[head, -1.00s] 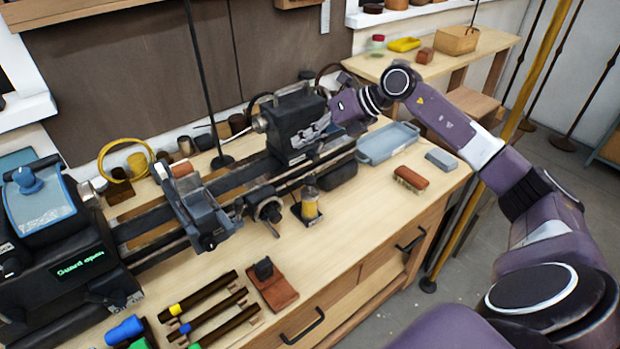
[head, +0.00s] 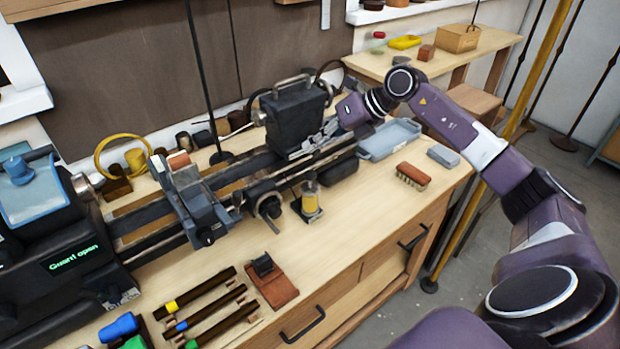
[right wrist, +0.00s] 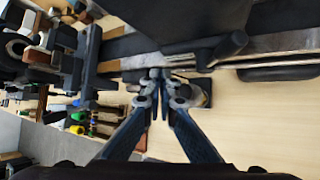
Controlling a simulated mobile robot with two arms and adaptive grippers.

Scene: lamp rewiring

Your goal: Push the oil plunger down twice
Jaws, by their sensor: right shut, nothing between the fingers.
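The oil pot (head: 311,199), a small yellow vessel with a greyish top, stands upright on a dark square base at the front of the lathe bed. I take its top to be the plunger; whether it is pressed cannot be told. My right gripper (head: 313,143) is above and behind it, in front of the dark tailstock, apart from the pot. Its fingers are shut and empty; they also show closed together in the right wrist view (right wrist: 160,76). There a dark square base (right wrist: 198,93) is partly hidden behind the right finger. My left gripper is out of view.
The black tailstock (head: 292,118) and lathe bed (head: 150,222) lie close to my right gripper. A handwheel (head: 267,206) stands left of the pot. A blue tray (head: 388,139) and a brush (head: 412,176) lie to the right. The bench in front of the pot is clear.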

